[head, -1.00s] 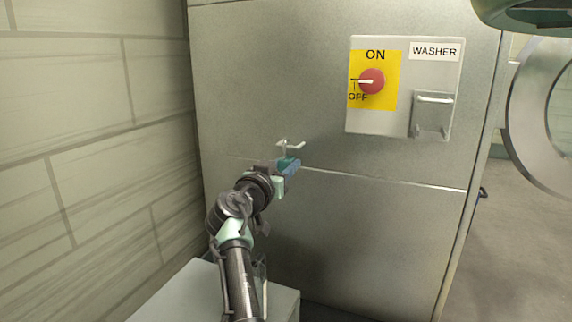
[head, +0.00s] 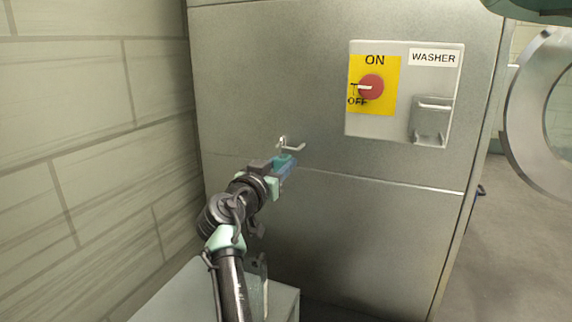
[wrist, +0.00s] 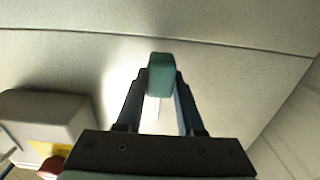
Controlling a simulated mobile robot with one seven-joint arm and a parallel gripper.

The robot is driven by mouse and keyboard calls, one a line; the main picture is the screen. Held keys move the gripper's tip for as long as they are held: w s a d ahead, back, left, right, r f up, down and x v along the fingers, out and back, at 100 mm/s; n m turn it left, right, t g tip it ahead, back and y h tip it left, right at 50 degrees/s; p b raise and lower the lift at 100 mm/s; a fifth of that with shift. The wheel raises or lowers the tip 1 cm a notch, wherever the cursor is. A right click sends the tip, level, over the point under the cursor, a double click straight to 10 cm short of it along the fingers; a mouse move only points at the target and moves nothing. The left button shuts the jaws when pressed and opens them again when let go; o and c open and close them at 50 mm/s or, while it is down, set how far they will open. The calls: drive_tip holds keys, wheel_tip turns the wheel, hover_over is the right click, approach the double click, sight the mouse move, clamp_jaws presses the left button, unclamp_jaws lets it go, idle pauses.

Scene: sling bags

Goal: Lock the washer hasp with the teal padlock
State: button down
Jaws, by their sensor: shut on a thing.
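A pale bent metal piece (head: 292,147) shows just above the padlock. I cannot tell whether it is the shackle or a hook on the cabinet. The washer hasp (head: 431,121) is a grey metal fitting at the lower right of the switch box (head: 400,124), to the right of and above my gripper.
The box has a red knob (head: 371,87) on a yellow plate and a WASHER label (head: 433,58). A block wall (head: 90,130) stands left of the cabinet (head: 330,215). A round metal ring (head: 525,120) is at the right. The cabinet face between gripper and box looks clear.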

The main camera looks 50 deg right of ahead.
sight(279, 165)
drive_tip(key=shift+p+v, duration=0.9)
drive_tip(key=shift+v, duration=1.9)
drive_tip(key=shift+r, duration=0.15)
